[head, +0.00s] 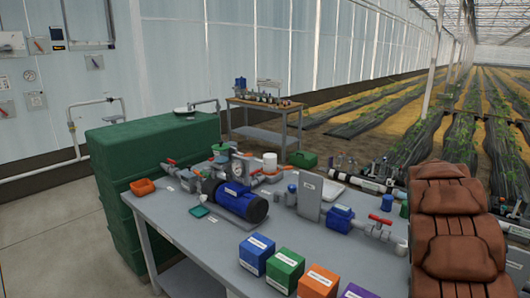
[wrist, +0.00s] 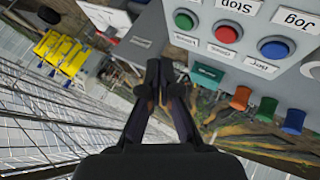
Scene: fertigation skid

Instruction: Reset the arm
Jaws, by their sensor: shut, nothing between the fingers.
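My gripper (wrist: 160,68) shows in the wrist view with its two dark fingers together and nothing between them. It does not show in the head view. The wrist picture is turned over, with labels upside down. A grey control panel (wrist: 212,18) lies to the upper right of the fingertips, with a green button (wrist: 184,20), a red button (wrist: 228,32) and a blue button (wrist: 273,48). The fingers appear clear of the panel; the exact distance cannot be told.
In the head view, a grey workbench (head: 180,228) holds a blue pump (head: 240,202), valves, pipes and several coloured boxes. Open floor (head: 65,235) lies at the left.

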